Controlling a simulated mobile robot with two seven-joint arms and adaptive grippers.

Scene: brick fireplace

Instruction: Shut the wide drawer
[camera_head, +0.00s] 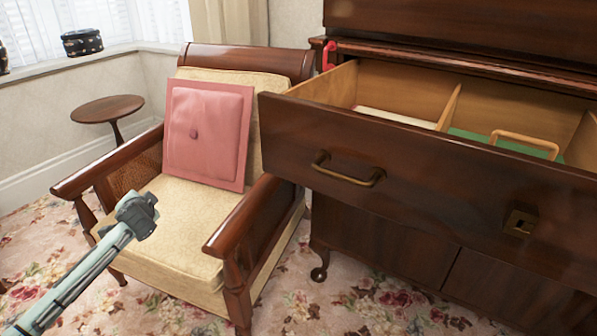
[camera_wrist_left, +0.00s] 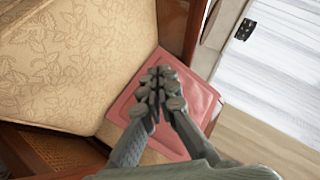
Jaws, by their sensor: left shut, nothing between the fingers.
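The wide drawer (camera_head: 415,185) is dark wood and stands pulled out of the dark wooden cabinet (camera_head: 395,240) at the right of the head view. It has a brass pull handle (camera_head: 346,170) and a square brass lock plate (camera_head: 520,223). Inside are wooden dividers, a green lining and a light wooden loop-shaped piece. The drawer's right end is out of frame. My left gripper (camera_head: 138,212) is shut and empty above the armchair seat, well left of the drawer and apart from it. In the left wrist view its fingers (camera_wrist_left: 160,90) are together in front of the pink cushion. My right gripper is not in view.
An armchair (camera_head: 185,235) with a pink cushion (camera_head: 207,133) stands between my left gripper and the drawer. Its right wooden armrest (camera_head: 240,215) is close to the drawer's left end. A small round table (camera_head: 107,109) stands at the back left. Floral carpet shows in front.

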